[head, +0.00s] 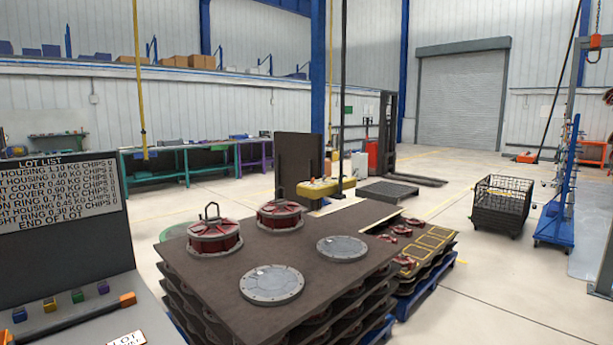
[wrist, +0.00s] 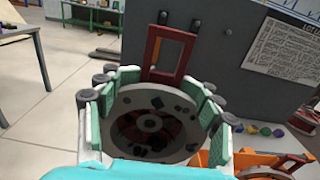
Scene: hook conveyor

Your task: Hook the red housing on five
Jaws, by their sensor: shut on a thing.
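In the wrist view my gripper (wrist: 152,110) has its white fingers with green pads closed around a round part, which I take to be the red housing (wrist: 123,102). It has a broad grey rim with dark holes and a dark red inside with a grey hub. A red rectangular loop (wrist: 153,55) stands up at its far side. My gripper is not visible in the head view. Two other red round parts with upright dark handles, a nearer one (head: 214,238) and a farther one (head: 280,215), sit on the dark stack. No number five is readable.
Two grey round covers (head: 272,285) (head: 342,249) lie on the dark-topped stack (head: 215,293). A console with a lot list (head: 60,170) stands at the left; its sheet (wrist: 290,45) also shows in the wrist view. A wire basket (head: 502,207) and blue rack (head: 553,225) stand right.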

